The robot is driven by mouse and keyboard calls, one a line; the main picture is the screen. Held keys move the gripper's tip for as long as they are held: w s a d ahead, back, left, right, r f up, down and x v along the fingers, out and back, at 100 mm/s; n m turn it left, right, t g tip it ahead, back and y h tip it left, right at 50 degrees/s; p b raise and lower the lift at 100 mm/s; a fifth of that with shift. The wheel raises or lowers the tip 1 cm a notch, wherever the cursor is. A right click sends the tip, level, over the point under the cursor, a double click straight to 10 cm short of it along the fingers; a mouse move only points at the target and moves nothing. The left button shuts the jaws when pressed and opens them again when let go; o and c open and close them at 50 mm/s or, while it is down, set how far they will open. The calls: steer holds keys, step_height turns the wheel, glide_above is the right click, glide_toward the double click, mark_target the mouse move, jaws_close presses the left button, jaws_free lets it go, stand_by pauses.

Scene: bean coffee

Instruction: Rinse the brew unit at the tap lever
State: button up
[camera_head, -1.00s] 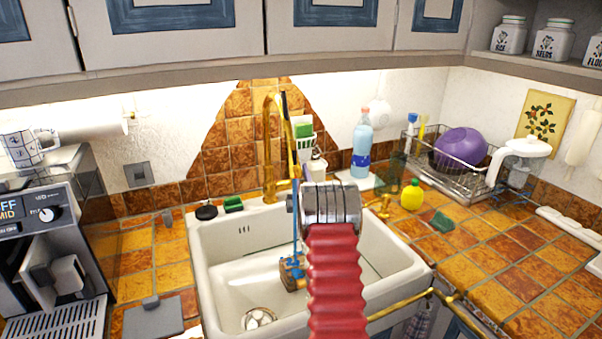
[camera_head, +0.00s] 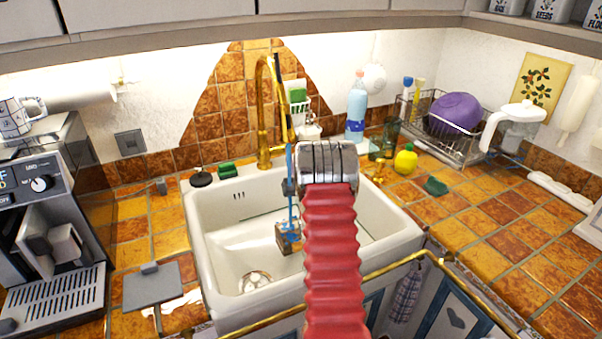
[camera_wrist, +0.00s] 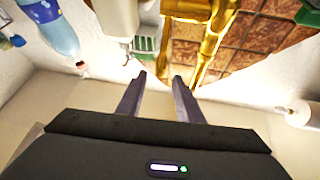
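A gold tap (camera_head: 263,110) with a tall curved spout rises behind the white sink (camera_head: 210,262). A thin blue line runs from below its spout to a small brown-and-blue block (camera_head: 286,236) in the sink; this may be the brew unit under water, but I cannot tell. My red arm and metal wrist hide part of the sink and my fingers in the head view. In the wrist view my gripper (camera_wrist: 157,76) is open and empty, its fingers apart, with gold tap parts (camera_wrist: 212,35) beyond.
A coffee machine (camera_head: 48,190) stands at left, beside a grey flat tool (camera_head: 151,290). A blue bottle (camera_head: 356,112), a yellow bottle (camera_head: 405,160) and a dish rack (camera_head: 462,148) with a purple bowl (camera_head: 455,115) stand behind right.

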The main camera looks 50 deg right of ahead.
steer(key=v, duration=0.7)
steer(key=shift+s, duration=0.2)
